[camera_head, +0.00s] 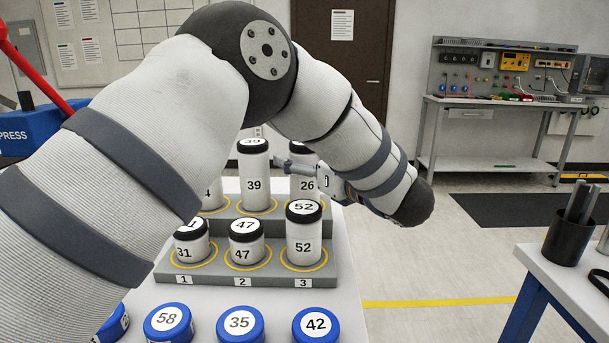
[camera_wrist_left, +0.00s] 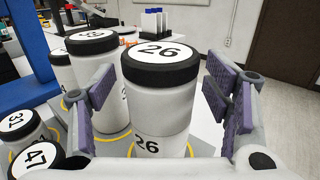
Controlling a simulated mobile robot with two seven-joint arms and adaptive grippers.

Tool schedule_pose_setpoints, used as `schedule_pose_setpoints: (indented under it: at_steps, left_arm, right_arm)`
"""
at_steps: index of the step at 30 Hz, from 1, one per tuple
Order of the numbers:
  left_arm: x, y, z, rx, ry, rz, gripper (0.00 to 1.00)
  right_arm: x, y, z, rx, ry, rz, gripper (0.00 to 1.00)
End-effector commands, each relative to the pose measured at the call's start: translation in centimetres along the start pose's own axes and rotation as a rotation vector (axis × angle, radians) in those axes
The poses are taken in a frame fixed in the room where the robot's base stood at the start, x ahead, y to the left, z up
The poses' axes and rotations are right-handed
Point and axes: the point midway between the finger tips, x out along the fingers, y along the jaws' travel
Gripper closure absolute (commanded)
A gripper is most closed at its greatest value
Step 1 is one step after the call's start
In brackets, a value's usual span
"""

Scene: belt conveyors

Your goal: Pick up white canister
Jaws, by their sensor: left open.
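Several white canisters with black lids stand upright on a grey two-level stand (camera_head: 250,279). Canister 26 (camera_head: 306,187) is at the back right, partly hidden by my left gripper (camera_head: 287,164). In the left wrist view, canister 26 (camera_wrist_left: 160,108) stands between the open, purple-padded fingers, with gaps on both sides. Canister 39 (camera_head: 255,186) is on its left. Canister 52 (camera_head: 304,243), canister 47 (camera_head: 246,254) and canister 31 (camera_head: 191,251) stand in front, at marks 3, 2 and 1. My right gripper is not in view.
Blue-lidded containers 58 (camera_head: 168,320), 35 (camera_head: 240,323) and 42 (camera_head: 316,324) stand nearest on the table. A side table (camera_head: 578,290) with a black cup (camera_head: 567,238) is at the right. A workbench (camera_head: 500,103) stands at the back.

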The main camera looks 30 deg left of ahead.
Motion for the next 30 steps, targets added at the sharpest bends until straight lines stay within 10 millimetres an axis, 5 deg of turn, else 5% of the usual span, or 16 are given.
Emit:
schedule_pose_setpoints:
  at_steps: [2, 10, 20, 23, 30]
  left_arm:
    - [0.0, 0.0, 0.0, 0.000, 0.000, 0.000, 0.29]
    - [-0.1, 0.0, 0.0, 0.000, 0.000, 0.000, 0.90]
    - [-0.1, 0.0, 1.1, -0.004, -0.002, 0.000, 0.90]
    - [-0.1, 0.1, 3.6, -0.010, -0.003, 0.001, 0.90]
    - [-5.8, 1.3, 10.2, -0.012, -0.006, -0.003, 0.90]
  right_arm:
    - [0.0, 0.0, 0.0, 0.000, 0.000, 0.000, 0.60]
    - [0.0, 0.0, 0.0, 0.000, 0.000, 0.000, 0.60]
    - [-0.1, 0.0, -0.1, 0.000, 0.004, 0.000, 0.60]
    - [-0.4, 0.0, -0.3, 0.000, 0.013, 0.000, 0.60]
    - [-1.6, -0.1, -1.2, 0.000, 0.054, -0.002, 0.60]
